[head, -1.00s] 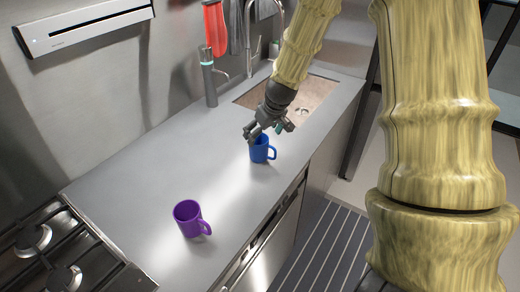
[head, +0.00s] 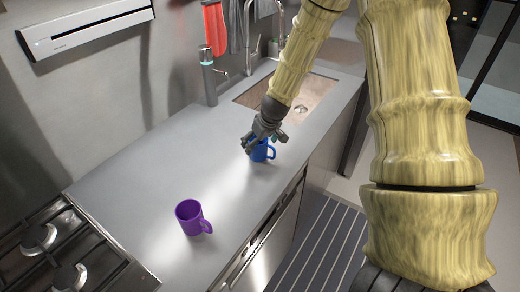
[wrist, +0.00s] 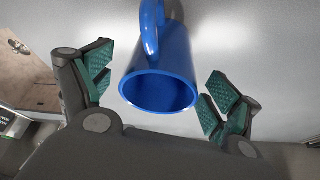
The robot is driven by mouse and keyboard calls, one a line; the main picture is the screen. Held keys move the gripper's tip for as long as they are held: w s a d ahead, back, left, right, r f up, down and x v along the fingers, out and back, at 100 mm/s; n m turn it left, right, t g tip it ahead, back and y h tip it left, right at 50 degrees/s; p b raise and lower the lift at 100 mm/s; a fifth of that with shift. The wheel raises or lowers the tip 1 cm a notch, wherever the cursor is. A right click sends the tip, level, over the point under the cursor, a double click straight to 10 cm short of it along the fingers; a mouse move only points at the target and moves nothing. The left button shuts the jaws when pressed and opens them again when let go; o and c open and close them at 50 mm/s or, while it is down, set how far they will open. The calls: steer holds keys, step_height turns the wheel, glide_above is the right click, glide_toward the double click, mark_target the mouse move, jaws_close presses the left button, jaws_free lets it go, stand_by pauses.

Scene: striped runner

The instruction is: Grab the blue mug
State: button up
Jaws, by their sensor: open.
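The blue mug (head: 262,152) stands on the grey counter near the sink, its handle pointing right in the head view. My gripper (head: 250,147) is right over it and covers part of its rim. In the wrist view the mug (wrist: 160,75) shows its open mouth and its handle at the top. My gripper (wrist: 155,92) is open there, with one green-padded finger on each side of the mug. Gaps show between both pads and the mug wall. The mug looks empty.
A purple mug (head: 189,217) stands nearer on the counter (head: 150,185). A stove (head: 45,250) is at the lower left. The counter between the mugs is clear.

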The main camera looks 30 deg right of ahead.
steer(key=c, duration=1.3)
